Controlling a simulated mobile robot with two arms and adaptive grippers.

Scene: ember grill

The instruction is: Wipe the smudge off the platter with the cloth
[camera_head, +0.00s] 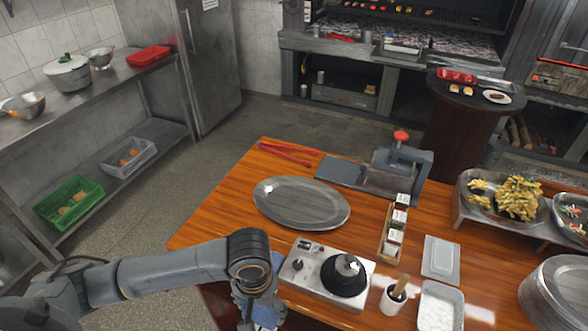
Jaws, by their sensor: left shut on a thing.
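The oval grey metal platter (300,203) lies flat on the wooden counter, left of its middle. I cannot make out a clear smudge apart from the streaky shine on it. My left gripper (260,308) is low in the picture, in front of the platter and apart from it, at the counter's near left edge. It is shut on a light blue thing, seemingly the cloth (266,316), which is mostly hidden by the gripper and small in view. My right gripper is not in view.
A burner unit with a black knob (345,275) stands right of my left gripper. Red tongs (290,152) and a grey press (398,165) lie behind the platter. A spice box (394,230), a cup (393,297) and white trays (440,258) stand to the right.

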